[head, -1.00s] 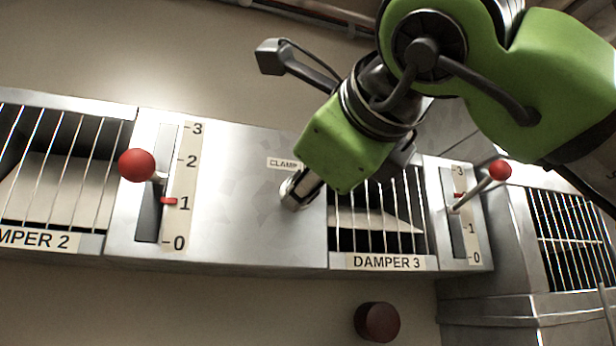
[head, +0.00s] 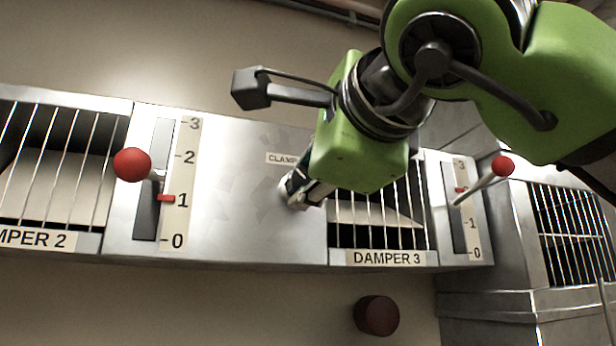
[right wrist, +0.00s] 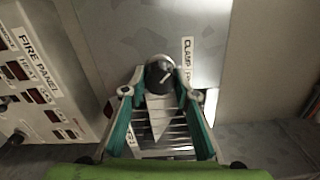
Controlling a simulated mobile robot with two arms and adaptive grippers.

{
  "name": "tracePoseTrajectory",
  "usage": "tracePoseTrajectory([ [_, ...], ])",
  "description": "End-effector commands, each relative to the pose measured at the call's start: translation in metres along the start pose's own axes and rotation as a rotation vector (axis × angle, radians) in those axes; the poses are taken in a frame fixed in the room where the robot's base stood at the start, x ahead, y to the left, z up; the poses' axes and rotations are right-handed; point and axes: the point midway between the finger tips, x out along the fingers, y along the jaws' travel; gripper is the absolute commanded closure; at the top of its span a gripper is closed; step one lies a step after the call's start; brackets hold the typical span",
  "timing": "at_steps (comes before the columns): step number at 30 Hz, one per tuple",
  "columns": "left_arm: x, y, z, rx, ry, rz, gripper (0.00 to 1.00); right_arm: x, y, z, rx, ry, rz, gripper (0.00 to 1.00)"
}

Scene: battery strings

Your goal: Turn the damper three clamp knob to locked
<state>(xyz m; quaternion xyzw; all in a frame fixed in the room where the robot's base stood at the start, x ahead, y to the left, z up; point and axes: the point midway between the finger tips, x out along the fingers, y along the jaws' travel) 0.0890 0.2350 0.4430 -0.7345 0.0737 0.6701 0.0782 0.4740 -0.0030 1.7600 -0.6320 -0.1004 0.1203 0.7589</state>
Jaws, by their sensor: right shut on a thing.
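The damper three clamp knob is a dark round knob (right wrist: 159,73) with a pale pointer mark, beside a "CLAMP" label (right wrist: 187,65) in the right wrist view. The pointer sits aslant; which setting it marks cannot be read. My right gripper (right wrist: 160,93) is shut on the knob, with one finger on each side. In the head view my right gripper (head: 294,190) is against the metal panel (head: 235,190), below the partly covered "CLAMP" label (head: 281,158); the knob is hidden there by the fingers. My left gripper is out of view.
The damper 3 grille (head: 375,220) and its red-ball lever (head: 502,166) are right of my gripper. Another red-ball lever (head: 132,164) stands out at left. A dark red round knob (head: 377,315) is below. A fire panel (right wrist: 42,75) is at left in the wrist view.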

Motion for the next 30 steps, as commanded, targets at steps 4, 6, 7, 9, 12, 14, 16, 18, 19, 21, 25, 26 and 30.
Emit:
tracePoseTrajectory([
  [4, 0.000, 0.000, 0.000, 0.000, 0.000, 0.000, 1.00, 0.000, 0.000, 0.000, -0.003, -0.001, 0.000, 0.94],
  [6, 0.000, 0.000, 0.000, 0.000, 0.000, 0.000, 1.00, 0.000, 0.000, 0.000, -0.003, 0.000, 0.000, 0.94],
  [7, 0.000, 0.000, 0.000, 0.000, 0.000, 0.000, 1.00, 0.000, 0.000, 0.000, -0.003, 0.000, 0.000, 0.94],
  [9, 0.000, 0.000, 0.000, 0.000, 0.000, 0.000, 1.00, 0.000, 0.000, 0.000, -0.003, 0.000, 0.000, 0.65],
  [12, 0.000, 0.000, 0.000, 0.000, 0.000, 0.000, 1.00, 0.000, 0.000, 0.000, -0.002, 0.000, 0.000, 0.56],
  [14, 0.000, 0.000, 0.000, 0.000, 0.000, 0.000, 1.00, 0.000, 0.000, 0.000, -0.002, 0.000, 0.000, 0.56],
  [16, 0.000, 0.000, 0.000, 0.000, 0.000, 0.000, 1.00, 0.000, 0.000, 0.000, -0.002, 0.000, 0.001, 0.56],
  [18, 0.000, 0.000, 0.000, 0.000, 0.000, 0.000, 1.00, 0.000, 0.000, 0.000, -0.001, 0.000, 0.001, 0.56],
  [19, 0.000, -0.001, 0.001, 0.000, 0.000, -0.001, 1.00, 0.000, 0.000, 0.000, -0.001, 0.000, 0.001, 0.56],
  [21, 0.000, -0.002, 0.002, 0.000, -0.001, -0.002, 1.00, -0.001, 0.000, 0.000, -0.001, 0.000, 0.000, 0.56],
  [25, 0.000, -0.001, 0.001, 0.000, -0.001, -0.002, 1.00, -0.013, -0.001, 0.000, -0.001, -0.001, -0.003, 0.56],
  [26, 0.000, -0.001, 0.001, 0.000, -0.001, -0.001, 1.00, -0.018, -0.001, 0.000, -0.002, 0.000, -0.003, 0.56],
  [30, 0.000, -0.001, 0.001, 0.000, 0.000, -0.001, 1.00, -0.047, -0.001, 0.001, -0.002, -0.001, -0.005, 0.56],
])
